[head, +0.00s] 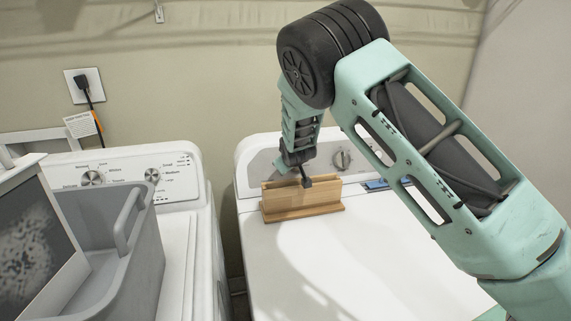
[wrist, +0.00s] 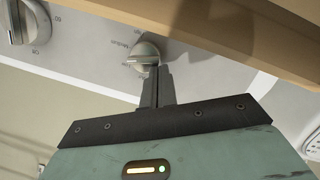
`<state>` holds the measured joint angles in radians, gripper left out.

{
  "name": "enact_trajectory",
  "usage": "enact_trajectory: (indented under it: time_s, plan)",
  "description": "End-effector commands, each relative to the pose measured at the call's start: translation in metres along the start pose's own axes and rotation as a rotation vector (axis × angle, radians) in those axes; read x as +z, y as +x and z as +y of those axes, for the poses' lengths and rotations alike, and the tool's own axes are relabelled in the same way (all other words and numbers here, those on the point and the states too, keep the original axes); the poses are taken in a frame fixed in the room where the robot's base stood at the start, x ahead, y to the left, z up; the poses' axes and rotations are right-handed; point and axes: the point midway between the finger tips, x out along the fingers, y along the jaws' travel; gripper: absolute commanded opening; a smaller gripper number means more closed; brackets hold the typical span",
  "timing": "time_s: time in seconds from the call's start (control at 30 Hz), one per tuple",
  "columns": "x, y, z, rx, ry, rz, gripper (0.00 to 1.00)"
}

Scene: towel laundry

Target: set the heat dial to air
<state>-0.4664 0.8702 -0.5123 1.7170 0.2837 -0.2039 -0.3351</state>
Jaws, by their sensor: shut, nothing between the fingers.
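The heat dial (wrist: 145,55) is a round silver knob on the light grey panel, with small printed words such as Medium beside it. My gripper (wrist: 157,78) is shut with nothing between its dark fingers. In the wrist view its tips are right at the knob's edge, overlapping it; whether they touch it I cannot tell. Which mark the knob points to is unclear. In the head view my gripper (head: 284,167) is in front of the right machine's panel (head: 262,158), and the heat dial is hidden behind it.
A wooden holder (head: 300,205) stands on the right machine's white top (head: 350,260), close under my gripper. A larger timer dial (wrist: 20,20) is beside the heat dial and shows in the head view (head: 342,160). A grey basket (head: 140,270) is on the left.

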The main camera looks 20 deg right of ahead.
Motion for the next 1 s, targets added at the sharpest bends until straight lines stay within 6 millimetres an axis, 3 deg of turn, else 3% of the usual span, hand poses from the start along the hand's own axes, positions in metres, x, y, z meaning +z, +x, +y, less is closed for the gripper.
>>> enact_trajectory:
  time_s: [0.33, 1.0]
  plan:
    - [0.009, 0.003, 0.007, 0.039, -0.116, -0.006, 0.0]
    - [0.015, 0.005, 0.009, 0.043, -0.109, -0.009, 0.0]
